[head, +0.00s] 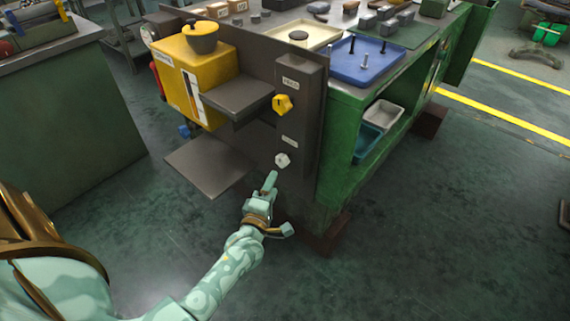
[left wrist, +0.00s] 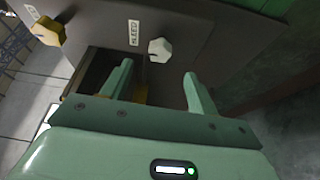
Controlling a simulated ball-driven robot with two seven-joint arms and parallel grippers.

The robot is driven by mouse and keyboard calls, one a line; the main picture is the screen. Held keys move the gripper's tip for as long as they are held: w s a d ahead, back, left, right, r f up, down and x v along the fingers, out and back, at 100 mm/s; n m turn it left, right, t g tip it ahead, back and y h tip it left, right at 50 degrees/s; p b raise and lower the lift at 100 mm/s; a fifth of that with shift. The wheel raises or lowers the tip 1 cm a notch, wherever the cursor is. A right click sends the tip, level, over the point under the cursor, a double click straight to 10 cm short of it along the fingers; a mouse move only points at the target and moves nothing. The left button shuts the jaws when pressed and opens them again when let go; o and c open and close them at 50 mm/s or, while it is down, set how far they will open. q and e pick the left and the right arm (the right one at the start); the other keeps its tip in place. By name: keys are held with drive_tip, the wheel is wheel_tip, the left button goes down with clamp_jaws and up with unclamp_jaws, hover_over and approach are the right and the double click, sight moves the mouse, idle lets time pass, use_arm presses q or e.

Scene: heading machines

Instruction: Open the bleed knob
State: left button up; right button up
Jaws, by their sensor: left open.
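The bleed knob is a small white faceted knob (head: 282,160) low on the dark panel of the machine, under a small label. My left gripper (head: 270,182) is just below and in front of the knob in the head view. Its fingers (left wrist: 158,76) are open and empty, apart from the knob as far as I can tell. My right gripper is not in view.
A yellow knob (head: 282,105) sits higher on the same panel. A grey shelf (head: 238,97) and a lower dark plate (head: 208,166) jut out left of the panel, beside a yellow tank (head: 190,75). A green bench (head: 345,150) stands to the right. Floor in front is clear.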

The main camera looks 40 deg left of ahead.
sight(282, 165)
use_arm(q)
drive_tip(key=b+x, duration=0.1)
drive_tip(key=x, duration=0.4)
drive_tip(key=b+x, duration=0.2)
drive_tip(key=x, duration=0.3)
drive_tip(key=shift+f, duration=0.2)
drive_tip(key=shift+w+a, duration=0.1)
drive_tip(key=shift+w, duration=0.1)
drive_tip(key=shift+w+r, duration=0.1)
drive_tip(key=shift+r, duration=0.05)
drive_tip(key=c, duration=0.9)
drive_tip(key=shift+c, duration=0.5)
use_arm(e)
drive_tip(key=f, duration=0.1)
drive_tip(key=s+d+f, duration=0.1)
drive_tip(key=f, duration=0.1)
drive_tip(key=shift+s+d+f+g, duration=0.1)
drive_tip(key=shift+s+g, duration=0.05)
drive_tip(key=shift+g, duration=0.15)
